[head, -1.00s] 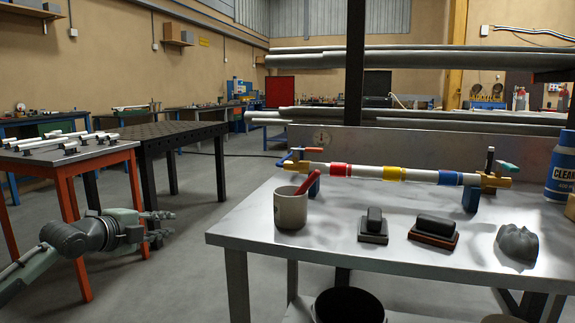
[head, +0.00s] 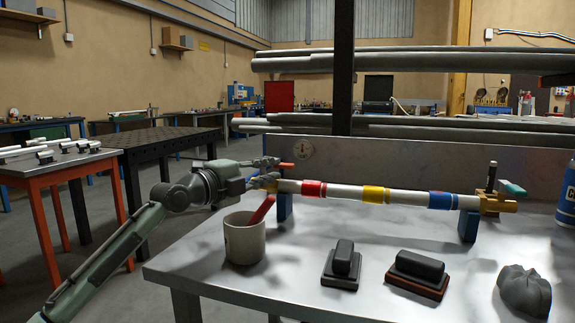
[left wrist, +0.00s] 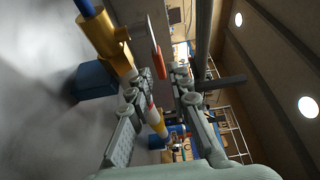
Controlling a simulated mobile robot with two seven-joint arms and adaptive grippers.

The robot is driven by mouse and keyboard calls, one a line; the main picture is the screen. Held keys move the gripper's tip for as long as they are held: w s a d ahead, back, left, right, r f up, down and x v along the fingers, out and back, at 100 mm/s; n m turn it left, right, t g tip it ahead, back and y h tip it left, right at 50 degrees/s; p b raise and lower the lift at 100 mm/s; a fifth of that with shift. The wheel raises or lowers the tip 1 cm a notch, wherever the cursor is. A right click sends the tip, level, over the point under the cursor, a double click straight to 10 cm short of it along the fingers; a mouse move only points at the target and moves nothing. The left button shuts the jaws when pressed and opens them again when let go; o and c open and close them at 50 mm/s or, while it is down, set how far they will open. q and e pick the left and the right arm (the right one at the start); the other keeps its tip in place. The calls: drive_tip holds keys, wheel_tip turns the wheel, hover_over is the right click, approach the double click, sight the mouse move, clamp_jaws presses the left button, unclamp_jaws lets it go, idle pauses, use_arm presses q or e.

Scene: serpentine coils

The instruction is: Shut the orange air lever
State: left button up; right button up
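The pipe (head: 335,191) with red, yellow and blue bands lies across blue supports on the metal table. My left gripper (head: 268,171) is at its left end, in front of the brass fitting and hiding much of it. The tip of the orange air lever (head: 287,165) shows just beyond the fingers. In the left wrist view the two fingers (left wrist: 162,78) are apart, with the orange lever (left wrist: 157,62) near the gap between their tips. The brass fitting (left wrist: 106,36) is beside the left finger. I cannot tell whether the fingers touch the lever. My right gripper is not in view.
A white mug (head: 244,240) with a red marker-like item stands just below my left gripper. Two black blocks (head: 343,264) (head: 418,270) and a grey lump (head: 524,290) lie along the front. A teal lever (head: 512,188) is at the pipe's right end.

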sight(281, 166)
use_arm(q)
drive_tip(key=x, duration=0.4)
drive_tip(key=shift+w+d+r, duration=0.1)
drive_tip(key=shift+w+d+p, duration=0.3)
drive_tip(key=shift+w+d, duration=0.15)
drive_tip(key=shift+w, duration=0.05)
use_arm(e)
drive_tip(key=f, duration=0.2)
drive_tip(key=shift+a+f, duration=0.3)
use_arm(q)
drive_tip(key=c, duration=0.4)
clamp_jaws()
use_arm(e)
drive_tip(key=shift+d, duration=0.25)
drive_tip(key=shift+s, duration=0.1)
